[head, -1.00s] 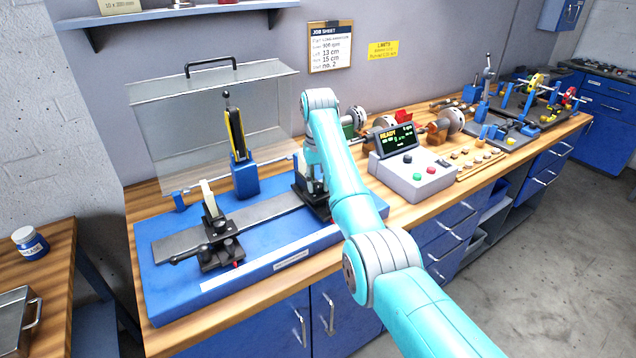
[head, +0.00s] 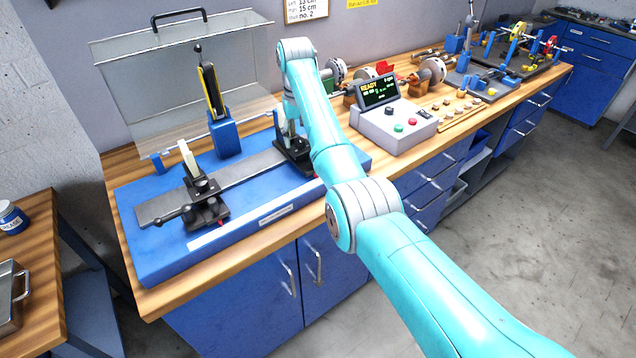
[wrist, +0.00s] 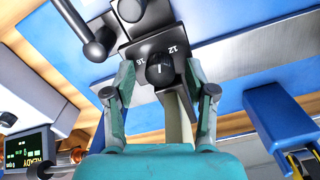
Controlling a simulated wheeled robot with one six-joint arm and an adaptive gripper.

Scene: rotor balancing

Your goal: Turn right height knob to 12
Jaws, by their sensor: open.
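The right height knob (wrist: 160,70) is a small black round knob with a white pointer line, on the black right support block. White numbers 12 and another that looks like 16 or 18 are printed beside it. The right support (head: 294,152) stands on the steel rail of the blue balancer base (head: 150,272), partly behind my arm. My gripper (wrist: 160,73) is open, one finger on each side of the knob in the wrist view. I cannot tell whether the fingers touch it. In the head view my arm hides most of the gripper.
The left support (head: 205,203) stands on the same rail. A blue post with a yellow-black tool (head: 224,135) and a clear raised guard (head: 130,75) are behind. A control box (head: 395,125) reading READY is right of my arm. A black lever (wrist: 95,48) is near my fingers.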

